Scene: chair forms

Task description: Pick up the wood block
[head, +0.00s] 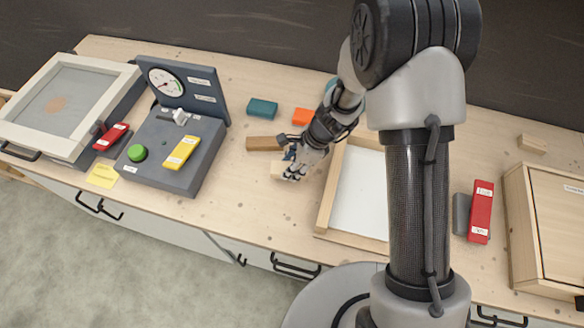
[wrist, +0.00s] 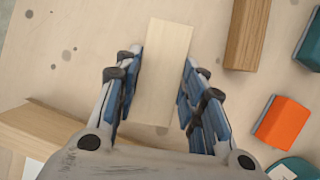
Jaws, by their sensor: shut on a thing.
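The pale wood block (wrist: 166,60) lies lengthwise between the two blue-padded fingers of my gripper (wrist: 163,72) in the wrist view. My gripper is shut on it, one finger along each long side. In the head view my gripper (head: 291,170) is low over the table, and the end of the pale block (head: 277,170) shows at its left. The fingers hide the rest of the block there. I cannot tell whether the block touches the table.
A darker brown block (head: 263,143), a teal block (head: 262,107) and an orange block (head: 302,117) lie close behind. A wood-framed tray (head: 327,205) stands just right. A grey gauge console (head: 200,165) stands left. Bare table lies in front.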

